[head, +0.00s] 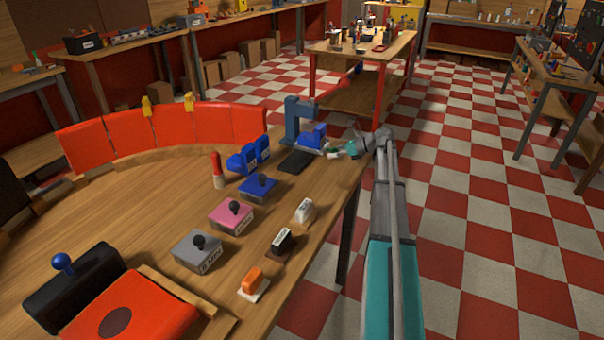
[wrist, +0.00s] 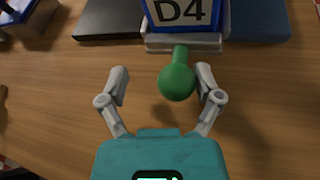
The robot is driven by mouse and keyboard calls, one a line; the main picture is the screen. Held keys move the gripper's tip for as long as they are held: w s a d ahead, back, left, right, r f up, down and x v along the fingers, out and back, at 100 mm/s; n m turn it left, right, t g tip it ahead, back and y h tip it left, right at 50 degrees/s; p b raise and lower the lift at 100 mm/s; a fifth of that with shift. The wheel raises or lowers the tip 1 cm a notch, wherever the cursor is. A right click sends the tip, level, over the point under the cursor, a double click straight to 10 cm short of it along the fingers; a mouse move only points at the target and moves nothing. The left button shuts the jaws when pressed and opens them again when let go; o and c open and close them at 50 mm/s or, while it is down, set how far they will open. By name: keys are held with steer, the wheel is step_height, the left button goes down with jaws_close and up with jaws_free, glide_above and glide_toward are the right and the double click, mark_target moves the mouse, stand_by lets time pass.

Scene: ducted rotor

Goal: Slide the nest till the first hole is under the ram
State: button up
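The nest is a blue block marked D4 (wrist: 183,12) on a pale slide (wrist: 185,43), with a green ball handle (wrist: 177,82) pointing toward me. In the head view the blue block (head: 313,136) sits at the front of the blue-grey press (head: 293,118). Neither the ram's tip nor the first hole can be made out. My gripper (wrist: 161,78) is open, with its fingers on either side of the green ball. The ball is nearer the right finger, with a wider gap on the left. In the head view my gripper (head: 344,150) is at the bench edge.
A black plate (head: 296,162) lies left of the nest; it also shows in the wrist view (wrist: 107,20). Blue blocks (head: 249,157), a red-and-white post (head: 217,170) and several joystick boxes (head: 231,216) stand along the bench. Bare wood lies under my fingers.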

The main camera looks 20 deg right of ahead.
mark_target(321, 175)
steer(key=s+a, duration=0.2)
steer(key=a, duration=0.1)
steer(key=s+a, duration=0.5)
steer(key=shift+a, duration=0.35)
steer(key=w+p+v, duration=0.1)
steer(key=p+v, duration=0.4)
steer(key=v, duration=0.9)
steer(key=a+n+g+p, duration=0.1)
steer(key=a, duration=0.2)
steer(key=a+n+p, duration=0.2)
steer(key=a, duration=0.1)
steer(key=a+r+n+g+h+p, duration=0.1)
steer(key=a, duration=0.3)
steer(key=shift+s+n+g, duration=0.1)
steer(key=shift+n+g, duration=0.2)
steer(key=shift+n, duration=0.1)
steer(key=s+a+r+n+g+h+p, duration=0.1)
steer(key=a+n+p, duration=0.5)
steer(key=a, duration=0.6)
steer(key=shift+s+n+g+h, duration=0.6)
steer(key=shift+s+g+h, duration=0.15)
steer(key=shift+g+h, duration=0.2)
steer(key=shift+s, duration=0.1)
